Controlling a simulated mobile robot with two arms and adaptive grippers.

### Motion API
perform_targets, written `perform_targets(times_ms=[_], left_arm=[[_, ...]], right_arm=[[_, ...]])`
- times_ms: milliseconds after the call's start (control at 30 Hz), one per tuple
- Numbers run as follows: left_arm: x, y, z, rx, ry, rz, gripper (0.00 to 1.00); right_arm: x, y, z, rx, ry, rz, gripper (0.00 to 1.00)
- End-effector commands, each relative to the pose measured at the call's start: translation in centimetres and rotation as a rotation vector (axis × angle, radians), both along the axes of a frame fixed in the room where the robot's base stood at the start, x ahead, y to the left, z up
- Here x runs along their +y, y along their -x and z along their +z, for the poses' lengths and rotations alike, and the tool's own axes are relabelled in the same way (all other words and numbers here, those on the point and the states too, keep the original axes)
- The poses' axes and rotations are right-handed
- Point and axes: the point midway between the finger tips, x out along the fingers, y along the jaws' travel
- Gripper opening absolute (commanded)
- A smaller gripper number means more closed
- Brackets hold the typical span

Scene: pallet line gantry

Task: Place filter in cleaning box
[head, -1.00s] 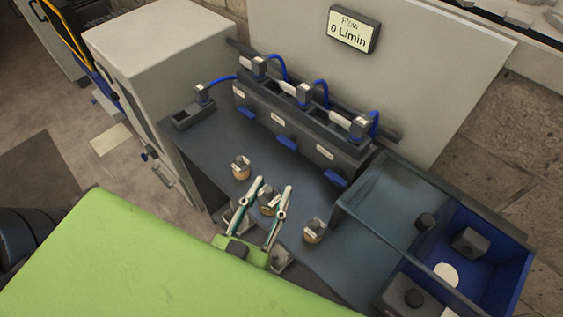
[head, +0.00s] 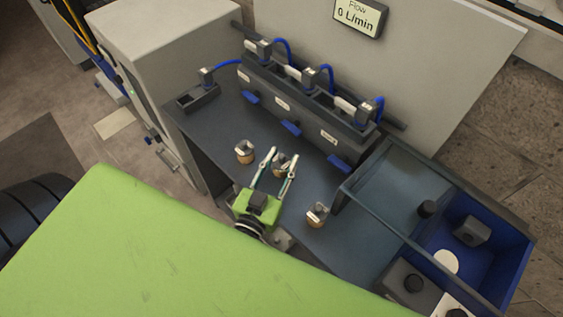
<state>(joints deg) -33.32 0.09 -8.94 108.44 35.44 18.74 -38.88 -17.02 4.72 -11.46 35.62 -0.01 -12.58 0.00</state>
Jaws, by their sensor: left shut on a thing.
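My left gripper (head: 280,157) is shut on a small filter (head: 281,166) with a silvery top and tan body, over the dark bench. Its fingers hide part of the filter. A second filter (head: 244,152) stands on the bench to the left, and a third (head: 318,214) stands to the right nearer the front. An open box with a blue inner wall (head: 517,262), likely the cleaning box, is at the right. It holds a dark block (head: 472,231) and a white disc (head: 446,262). My right gripper is not in view.
A dark manifold (head: 306,118) with blue hoses and blue tabs runs along the back of the bench (head: 215,125). A clear-walled bin (head: 405,185) lies between the manifold and the blue compartment. A flow display (head: 358,16) reads 0 L/min.

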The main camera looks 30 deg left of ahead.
Motion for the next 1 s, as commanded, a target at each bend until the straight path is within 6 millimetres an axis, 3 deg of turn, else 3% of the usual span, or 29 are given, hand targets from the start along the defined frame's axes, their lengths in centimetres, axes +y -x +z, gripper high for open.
perform_targets(times_ms=[433, 467, 500, 900, 1000], left_arm=[[0.0, 0.0, -0.9, -0.001, -0.001, 0.0, 0.1], [0.0, 0.0, -0.9, -0.001, -0.001, 0.0, 0.39], [0.0, 0.0, -0.8, -0.001, -0.001, 0.0, 0.48], [0.0, 0.0, -0.3, -0.002, 0.0, 0.0, 0.48], [-0.1, 1.0, -0.7, 0.001, -0.001, 0.0, 0.48]], right_arm=[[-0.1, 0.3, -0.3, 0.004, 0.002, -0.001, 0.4], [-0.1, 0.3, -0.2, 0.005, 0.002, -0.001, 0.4], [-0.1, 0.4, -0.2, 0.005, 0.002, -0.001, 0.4], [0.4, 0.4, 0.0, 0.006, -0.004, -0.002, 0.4], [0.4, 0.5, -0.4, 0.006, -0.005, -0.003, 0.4]])
